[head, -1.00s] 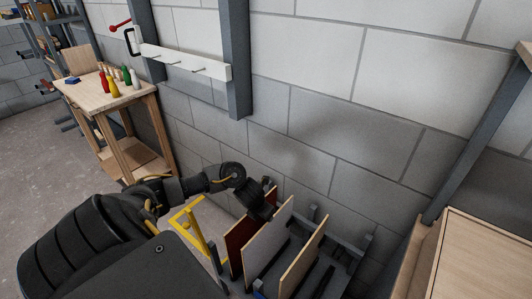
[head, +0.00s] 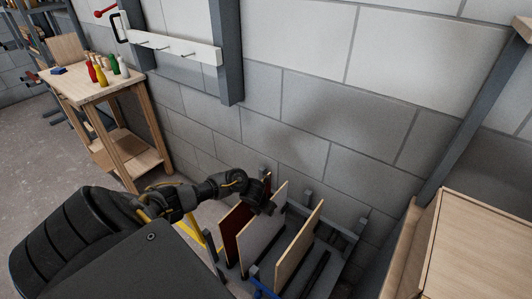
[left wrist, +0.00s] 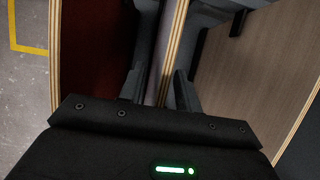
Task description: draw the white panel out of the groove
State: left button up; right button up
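The white panel (head: 262,236) stands upright in the rack, between a dark red panel and a tan wood panel. My left gripper (head: 269,207) is at its upper edge. In the left wrist view the two fingers of my left gripper (left wrist: 161,82) are apart, one on each side of the panel's layered plywood edge (left wrist: 167,50). A narrow gap seems to show beside the right finger. The panel's lower edge and the groove are hidden. My right gripper is not in view.
The dark red panel (head: 233,232) stands close on the left and the tan wood panel (head: 297,250) on the right. The grey block wall (head: 310,150) rises behind the rack. A wooden cabinet (head: 480,250) stands at the right, a workbench with bottles (head: 105,95) at the back left.

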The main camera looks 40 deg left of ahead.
pick_arm(q)
grip_shut()
jog(key=shift+r, duration=0.1)
dwell(0.4)
jog(key=shift+r, duration=0.15)
jog(key=shift+r+p, duration=2.1)
jog(key=shift+r, duration=0.35)
